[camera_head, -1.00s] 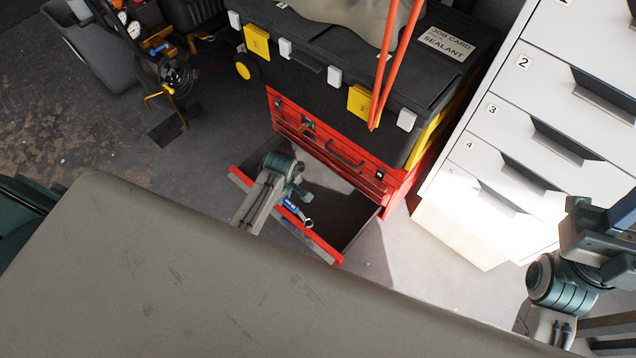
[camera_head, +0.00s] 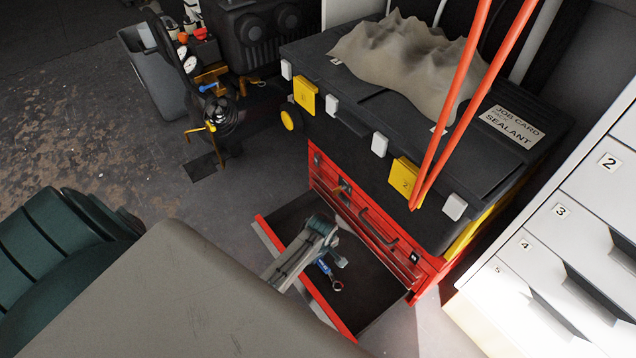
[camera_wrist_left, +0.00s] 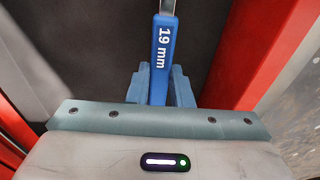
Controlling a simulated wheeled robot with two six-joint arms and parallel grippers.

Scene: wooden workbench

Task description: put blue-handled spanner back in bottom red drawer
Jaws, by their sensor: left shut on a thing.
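The blue-handled spanner (camera_head: 323,266) is held by my left gripper (camera_head: 331,259) over the open bottom red drawer (camera_head: 268,235). Its silver ring end points down towards the drawer's front. In the left wrist view the blue handle (camera_wrist_left: 162,62), marked 19 mm, sits between the blue fingers of my left gripper (camera_wrist_left: 161,88). The dark drawer floor (camera_wrist_left: 110,50) shows behind it, with a red wall (camera_wrist_left: 262,50) at the right. I cannot tell whether the spanner touches the floor. My right gripper is out of view.
A red drawer cabinet (camera_head: 350,210) stands under a black toolbox (camera_head: 370,110) with yellow latches. Orange poles (camera_head: 470,105) rise in front of the toolbox. White numbered drawers (camera_head: 560,250) stand at the right. A grey bench top (camera_head: 200,300) fills the lower foreground.

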